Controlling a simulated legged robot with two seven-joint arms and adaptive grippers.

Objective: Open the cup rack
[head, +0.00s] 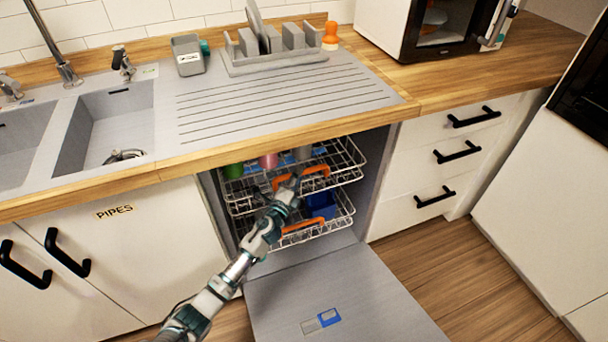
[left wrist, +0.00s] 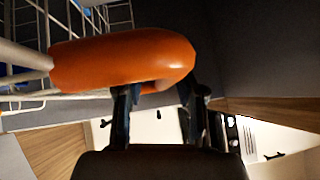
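The cup rack (head: 346,160) is the upper wire rack of the open dishwasher under the counter. It holds a green cup (head: 233,170), a pink cup (head: 268,160) and a grey cup (head: 302,153). Its orange handle (head: 318,170) is at the front. My left gripper (head: 291,183) is at this handle. In the left wrist view the orange handle (left wrist: 120,60) lies across the tips of my left gripper (left wrist: 160,100). The fingers are spread apart, one partly hidden behind the handle; firm contact cannot be made out. My right gripper is not in view.
The lower rack (head: 340,222) has an orange handle (head: 298,231) and a blue item (head: 321,204). The dishwasher door (head: 350,290) lies folded down in front. The counter edge (head: 300,130) overhangs the racks. Drawers (head: 440,160) stand to the right.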

